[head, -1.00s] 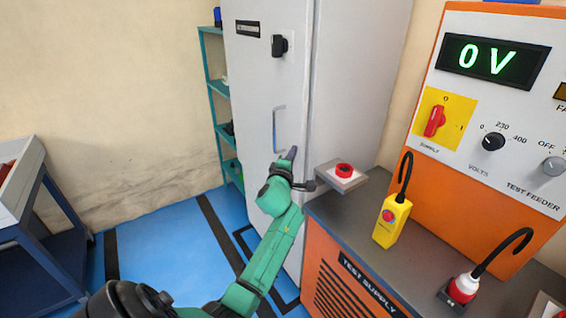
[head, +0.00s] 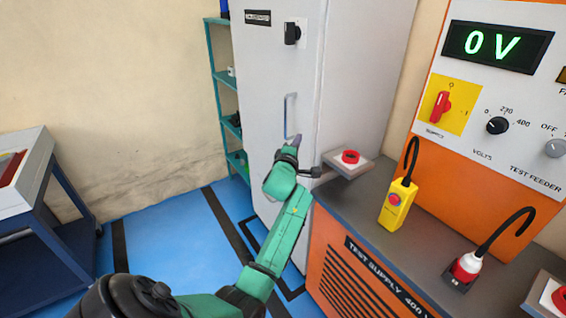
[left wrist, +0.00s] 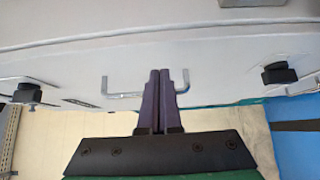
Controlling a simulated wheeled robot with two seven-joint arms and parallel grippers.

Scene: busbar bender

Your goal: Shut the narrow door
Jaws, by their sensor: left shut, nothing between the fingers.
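The narrow door (head: 263,95) is the tall pale grey front of a cabinet, with a slim bar handle (head: 290,115) and a black knob (head: 292,33) above it. It looks in line with the cabinet or nearly so; I cannot tell if a small gap remains. My left gripper (head: 296,140) is shut and empty, its purple fingers just below and right of the handle in the head view. In the left wrist view the shut fingers (left wrist: 153,73) point at the door by its handle (left wrist: 122,95); contact is unclear. My right gripper is not in view.
Teal shelves (head: 216,85) stand behind the door's left edge. Blue floor at left is clear up to a cart (head: 35,215).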

